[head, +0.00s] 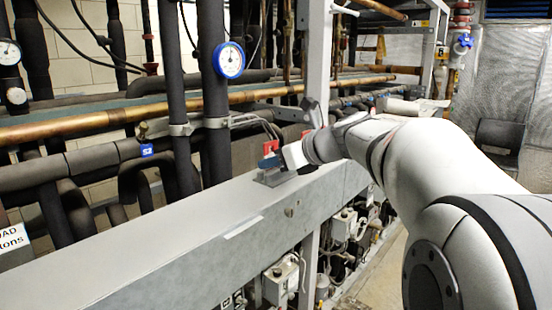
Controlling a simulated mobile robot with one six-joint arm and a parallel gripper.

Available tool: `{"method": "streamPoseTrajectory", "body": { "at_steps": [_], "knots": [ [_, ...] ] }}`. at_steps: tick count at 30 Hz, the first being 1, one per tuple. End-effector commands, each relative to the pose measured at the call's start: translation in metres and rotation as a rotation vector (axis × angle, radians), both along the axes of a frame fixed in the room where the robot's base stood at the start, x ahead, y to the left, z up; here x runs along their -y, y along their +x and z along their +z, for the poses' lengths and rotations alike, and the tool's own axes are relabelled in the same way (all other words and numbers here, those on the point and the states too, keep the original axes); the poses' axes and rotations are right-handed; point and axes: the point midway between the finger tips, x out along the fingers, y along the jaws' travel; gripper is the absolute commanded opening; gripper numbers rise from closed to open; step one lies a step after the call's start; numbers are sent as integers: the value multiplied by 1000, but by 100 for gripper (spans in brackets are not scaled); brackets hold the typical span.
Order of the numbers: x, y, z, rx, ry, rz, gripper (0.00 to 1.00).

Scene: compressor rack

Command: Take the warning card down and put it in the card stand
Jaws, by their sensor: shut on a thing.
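The warning card (271,147), small and red, shows just above the fingertips of my gripper (270,162). My gripper is shut on the card, with its blue fingertip part pointing left. The card stand (271,180), a small dark grey piece, sits on top of the wide grey beam directly below my gripper. The card's lower part is hidden behind the fingers, and I cannot tell whether it touches the stand.
The grey beam (150,240) runs from the lower left toward the back. Dark pipes, a copper pipe (70,125) and a blue-rimmed gauge (229,60) stand behind it. A grey upright post (318,60) rises close to my wrist. The beam's top is clear left of the stand.

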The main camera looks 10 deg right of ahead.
Motion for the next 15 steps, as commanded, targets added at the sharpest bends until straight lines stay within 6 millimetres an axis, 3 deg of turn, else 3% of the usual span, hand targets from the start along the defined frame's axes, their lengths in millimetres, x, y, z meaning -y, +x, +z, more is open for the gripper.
{"method": "streamPoseTrajectory", "body": {
  "at_steps": [8, 9, 15],
  "knots": [
    [0, 0, 0, 0, 0, 0, 30],
    [0, 0, 0, 0, 0, 0, 41],
    [0, 0, 0, 0, 0, 0, 57]
  ]
}}
